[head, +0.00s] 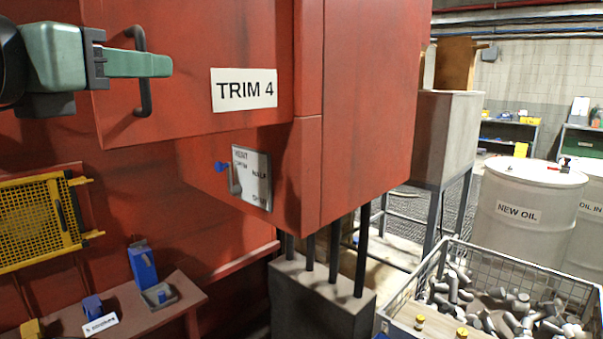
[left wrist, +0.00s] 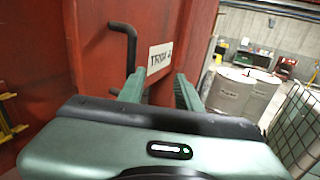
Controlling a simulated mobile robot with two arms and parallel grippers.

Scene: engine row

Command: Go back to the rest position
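My left gripper (head: 168,65) comes in from the left at the top of the head view, in front of a red cabinet door (head: 200,45). Its green finger crosses in front of the dark door handle (head: 145,98) in that view. In the left wrist view, the two green fingers of the left gripper (left wrist: 160,85) stand apart with nothing between them. There the handle (left wrist: 131,45) shows beside and beyond the left finger, not between the fingers. Whether a finger touches it I cannot tell. My right gripper is in neither view.
A "TRIM 4" label (head: 244,89) is on the red door. A vent plate (head: 251,178) sits below it. A small shelf (head: 150,318) with blue items is at lower left. A wire crate (head: 400,320) of metal parts and a "NEW OIL" drum (head: 525,190) stand at right.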

